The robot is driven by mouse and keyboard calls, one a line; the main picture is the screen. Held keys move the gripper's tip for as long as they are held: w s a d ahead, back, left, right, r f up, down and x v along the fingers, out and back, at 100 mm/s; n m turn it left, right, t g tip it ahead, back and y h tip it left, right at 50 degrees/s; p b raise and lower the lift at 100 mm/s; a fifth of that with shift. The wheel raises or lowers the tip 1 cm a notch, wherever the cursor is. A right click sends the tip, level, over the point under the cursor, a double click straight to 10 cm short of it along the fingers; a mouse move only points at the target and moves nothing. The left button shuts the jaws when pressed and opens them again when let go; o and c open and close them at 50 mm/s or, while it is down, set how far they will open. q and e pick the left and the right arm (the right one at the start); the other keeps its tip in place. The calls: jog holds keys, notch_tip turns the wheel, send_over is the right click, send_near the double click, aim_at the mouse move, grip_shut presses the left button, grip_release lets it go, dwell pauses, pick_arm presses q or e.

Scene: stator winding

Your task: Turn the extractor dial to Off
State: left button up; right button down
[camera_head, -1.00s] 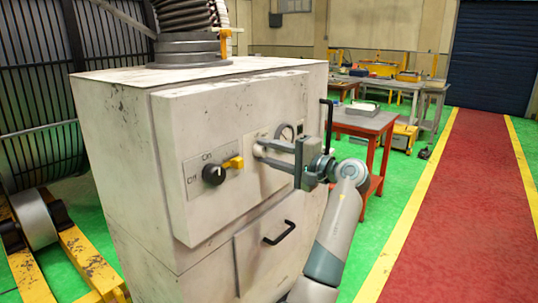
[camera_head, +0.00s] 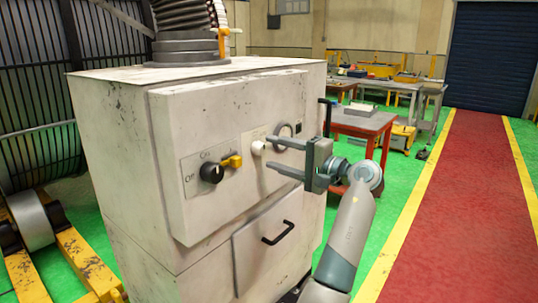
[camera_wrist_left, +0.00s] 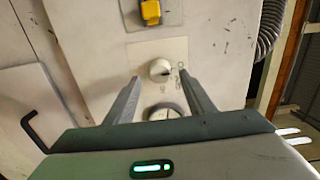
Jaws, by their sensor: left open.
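A cream dial (camera_head: 258,148) sits on a pale plate on the front of the white cabinet. It also shows in the left wrist view (camera_wrist_left: 160,70), between the fingers and beyond their tips, with small markings on its right. My left gripper (camera_head: 271,154) is open and empty, apart from the dial and pointing at the panel. In the left wrist view its two fingers (camera_wrist_left: 160,90) frame the dial. A black rotary switch (camera_head: 211,173) with a yellow handle (camera_head: 232,161) sits further left, beside On and Off lettering. The cream dial's setting is too small to read. My right gripper is not in view.
A round gauge (camera_head: 285,130) sits beside the cream dial, partly behind a finger. The white cabinet (camera_head: 130,150) has a black drawer handle (camera_head: 278,233) below. A red table (camera_head: 365,122) stands behind my arm. The red walkway (camera_head: 450,200) at right is clear.

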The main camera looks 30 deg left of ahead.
pick_arm(q)
jog(key=s+d+b, duration=0.1)
jog(key=d+b, duration=0.2)
jog(key=d, duration=1.1)
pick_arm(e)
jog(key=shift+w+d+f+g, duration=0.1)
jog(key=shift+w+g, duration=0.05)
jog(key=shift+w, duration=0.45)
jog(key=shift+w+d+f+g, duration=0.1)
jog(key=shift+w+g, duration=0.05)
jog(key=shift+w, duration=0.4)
